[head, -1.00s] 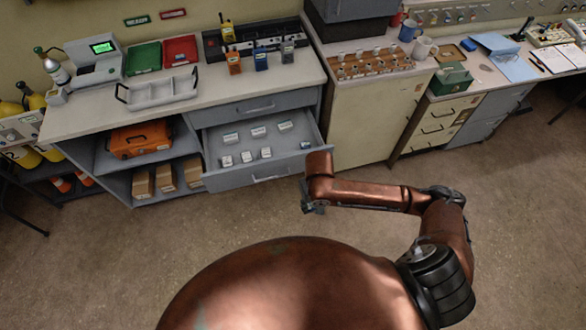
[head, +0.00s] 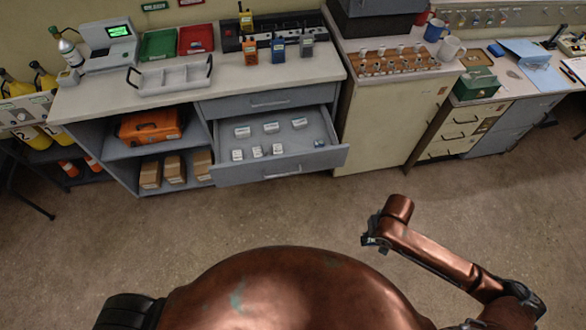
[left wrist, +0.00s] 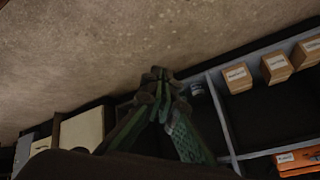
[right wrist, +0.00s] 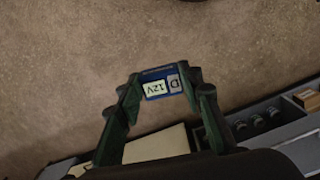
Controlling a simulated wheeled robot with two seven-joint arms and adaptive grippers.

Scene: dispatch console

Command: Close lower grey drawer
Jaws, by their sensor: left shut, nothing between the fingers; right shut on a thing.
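The lower grey drawer (head: 281,169) stands pulled out from the cabinet under the counter. Several small white boxes (head: 271,127) and a blue item (head: 319,144) lie in it. My right gripper (head: 372,240) is in front of the drawer's right end, apart from it, over the floor.
The upper drawer (head: 265,103) is shut. Left of the drawers are open shelves with an orange case (head: 149,127) and brown boxes (head: 173,168). A cream cabinet (head: 385,115) stands at right. Floor (head: 250,220) before the drawer is clear.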

